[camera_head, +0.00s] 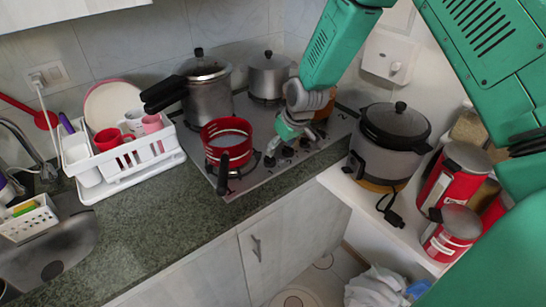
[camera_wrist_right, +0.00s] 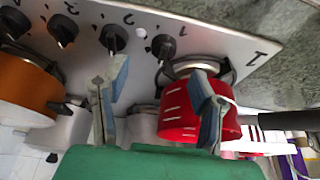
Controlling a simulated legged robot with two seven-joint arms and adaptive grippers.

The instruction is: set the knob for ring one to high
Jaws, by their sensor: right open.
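The steel stove (camera_head: 262,180) carries a row of black knobs along its front right edge. In the wrist view the knobs are a far-left knob (camera_wrist_right: 14,22), a second knob (camera_wrist_right: 62,29), a third knob (camera_wrist_right: 113,38) and a right knob (camera_wrist_right: 163,46). A large black 1 is printed near the panel's right end. I cannot tell which knob serves ring one, or its setting. My right gripper (camera_head: 288,131) hangs over the knob row, open and empty. Its fingers (camera_wrist_right: 160,75) are spread apart below the right knob in the wrist view, without clear contact. My left gripper is out of view.
A red pot (camera_head: 226,142) stands on the front left ring, its dark handle toward the counter edge. Steel pots (camera_head: 206,92) (camera_head: 269,76) and an orange pot (camera_wrist_right: 28,83) are on other rings. A grey cooker (camera_head: 390,140) stands right of the stove. The front counter (camera_head: 150,235) is clear.

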